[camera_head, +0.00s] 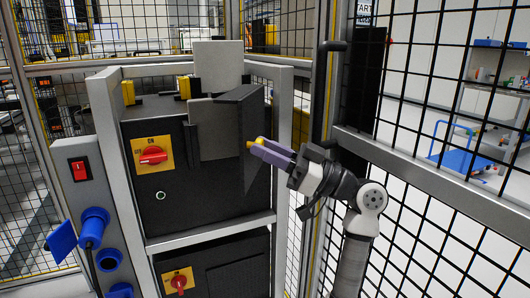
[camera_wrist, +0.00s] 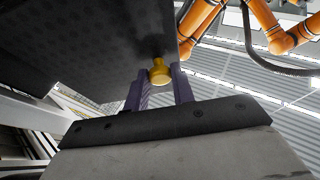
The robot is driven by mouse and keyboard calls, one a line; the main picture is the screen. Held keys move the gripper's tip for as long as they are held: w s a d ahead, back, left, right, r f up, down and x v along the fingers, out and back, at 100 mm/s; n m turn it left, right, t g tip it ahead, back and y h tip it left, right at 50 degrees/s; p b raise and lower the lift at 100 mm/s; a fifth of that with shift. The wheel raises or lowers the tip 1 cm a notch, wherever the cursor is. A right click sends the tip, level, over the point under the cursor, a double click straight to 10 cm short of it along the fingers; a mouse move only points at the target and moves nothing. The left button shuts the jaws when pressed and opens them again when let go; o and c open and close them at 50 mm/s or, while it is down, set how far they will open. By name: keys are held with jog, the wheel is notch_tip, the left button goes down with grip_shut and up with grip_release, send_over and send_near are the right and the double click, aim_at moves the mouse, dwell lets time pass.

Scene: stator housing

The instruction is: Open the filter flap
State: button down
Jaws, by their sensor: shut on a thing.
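The filter flap (camera_head: 255,112) is a dark panel at the upper right of the black cabinet (camera_head: 185,205) in the head view. It stands out at an angle from the cabinet front, so it is at least partly open. Its yellow knob (camera_head: 251,144) shows at the tips of my gripper's purple fingers (camera_head: 259,148). In the wrist view the dark flap face (camera_wrist: 85,45) fills the upper left. The yellow knob (camera_wrist: 160,75) sits between my fingers (camera_wrist: 158,82), which are shut on it. The flap's far side and hinge are not clearly visible.
A grey frame (camera_head: 116,165) surrounds the cabinet. A red rotary switch (camera_head: 153,156) sits on its front, left of the flap. Blue sockets (camera_head: 95,222) are at the left. Mesh fencing (camera_head: 440,130) and a dark post stand close to my arm on the right.

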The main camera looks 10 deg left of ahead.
jog(key=c, duration=1.2)
grip_release()
notch_tip(320, 180, up, 20)
jog(key=shift+p, duration=0.85)
jog(key=shift+c, duration=0.2)
